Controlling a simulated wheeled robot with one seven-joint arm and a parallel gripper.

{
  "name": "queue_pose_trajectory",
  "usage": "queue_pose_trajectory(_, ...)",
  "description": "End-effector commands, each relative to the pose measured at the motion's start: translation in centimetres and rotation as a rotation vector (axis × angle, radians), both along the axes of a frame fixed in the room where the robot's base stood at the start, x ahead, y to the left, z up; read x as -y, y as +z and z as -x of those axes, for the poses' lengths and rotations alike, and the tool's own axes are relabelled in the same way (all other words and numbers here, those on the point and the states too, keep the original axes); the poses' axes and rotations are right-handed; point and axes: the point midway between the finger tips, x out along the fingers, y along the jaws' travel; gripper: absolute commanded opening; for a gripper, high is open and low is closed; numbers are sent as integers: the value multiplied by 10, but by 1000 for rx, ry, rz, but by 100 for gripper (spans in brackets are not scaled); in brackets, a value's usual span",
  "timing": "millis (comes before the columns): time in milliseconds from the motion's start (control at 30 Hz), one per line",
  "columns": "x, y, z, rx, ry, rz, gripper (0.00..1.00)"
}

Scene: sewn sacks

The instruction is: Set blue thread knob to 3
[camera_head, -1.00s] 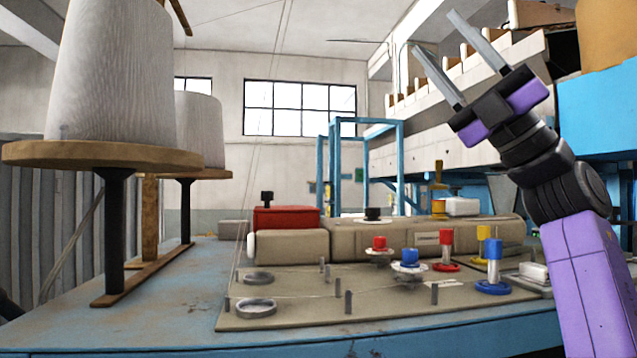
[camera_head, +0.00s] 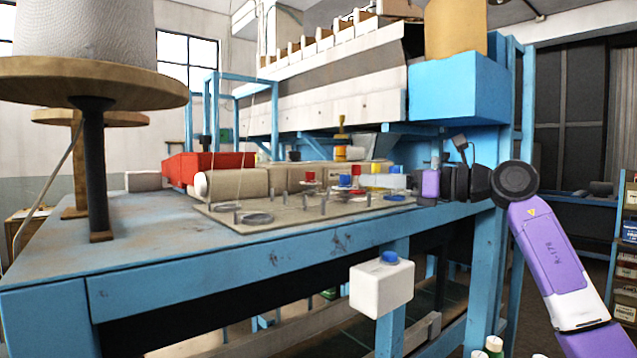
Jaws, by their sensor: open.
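The blue thread knob (camera_head: 345,181) sits on a pale round dial on the beige machine plate (camera_head: 265,219) at the table's right part. It is small here, and its pointer and numbers cannot be read. My gripper (camera_head: 447,166) is right of the knob, near the table's right end, and apart from it. I see it from the side with its purple and black parts showing. The jaws are open and hold nothing visible. The fingers are partly hidden or hard to make out.
A red knob (camera_head: 311,177) is left of the blue one. A red post (camera_head: 356,172) and a yellow-topped post (camera_head: 376,169) stand close on its right. A white box with a blue top (camera_head: 381,288) is on the table's front.

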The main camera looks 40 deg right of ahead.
Motion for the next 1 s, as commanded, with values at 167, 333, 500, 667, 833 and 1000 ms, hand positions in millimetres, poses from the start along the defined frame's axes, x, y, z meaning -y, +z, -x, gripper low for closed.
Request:
queue_pose_trajectory(167,-6,2,-16,-2,-1,1,44)
queue_pose_trajectory(333,-18,2,-41,-1,1,-1,44)
queue_pose_trajectory(500,-25,2,-61,-2,0,-1,44)
queue_pose_trajectory(667,-29,0,-69,0,-2,-1,44)
queue_pose_trajectory(833,-29,0,-71,0,-2,-1,44)
queue_pose_trajectory(1000,-29,0,-70,0,-1,-1,30)
